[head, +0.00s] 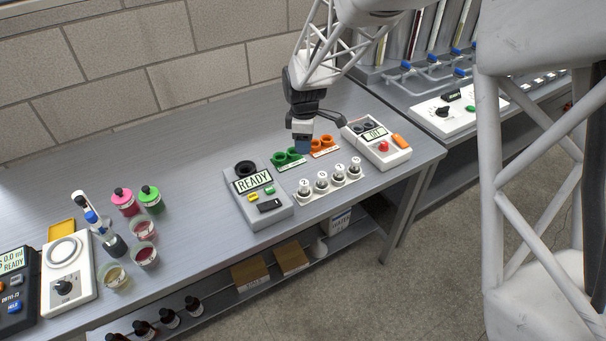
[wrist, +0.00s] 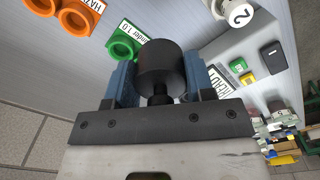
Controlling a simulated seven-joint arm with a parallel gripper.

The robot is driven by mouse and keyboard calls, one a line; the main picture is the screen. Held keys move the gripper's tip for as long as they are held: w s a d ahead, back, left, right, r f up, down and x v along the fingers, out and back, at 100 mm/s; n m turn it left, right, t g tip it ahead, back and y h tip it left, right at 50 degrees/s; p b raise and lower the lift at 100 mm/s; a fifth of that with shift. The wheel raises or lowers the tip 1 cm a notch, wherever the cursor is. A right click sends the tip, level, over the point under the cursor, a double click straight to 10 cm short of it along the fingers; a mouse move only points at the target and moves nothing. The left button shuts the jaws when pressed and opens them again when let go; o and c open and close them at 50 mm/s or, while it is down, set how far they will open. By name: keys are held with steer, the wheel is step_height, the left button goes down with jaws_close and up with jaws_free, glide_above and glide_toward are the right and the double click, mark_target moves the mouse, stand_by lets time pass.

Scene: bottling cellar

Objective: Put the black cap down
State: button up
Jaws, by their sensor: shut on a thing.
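The black cap (wrist: 160,64) shows in the wrist view, upper middle, between the two blue fingers of my gripper (wrist: 160,75). It is a dark cylinder with a narrower part towards the gripper's palm. The fingers are shut on it. In the head view my gripper (head: 303,147) hangs over the bench behind the numbered vials and close to the green and orange holders; the cap cannot be made out there. In the wrist view the cap appears beside the green holders (wrist: 125,42). I cannot tell how high it is above the bench.
Green holders (head: 290,157) and orange holders (head: 322,144) stand behind a rack of numbered vials (head: 321,181). A READY device (head: 270,208) stands left, an OFF device with a red button (head: 386,153) right. Cups and bottles (head: 124,201) are further left. Bench space between is clear.

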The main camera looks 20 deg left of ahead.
glide_above(304, 174)
steer(key=shift+s+f, duration=0.1)
steer(key=shift+f, duration=3.05)
steer(key=shift+f, duration=0.1)
steer(key=shift+f, duration=1.75)
steer(key=shift+f, duration=0.1)
steer(key=o, duration=0.9)
step_height(304, 174, up, 12)
steer(key=shift+r, duration=0.1)
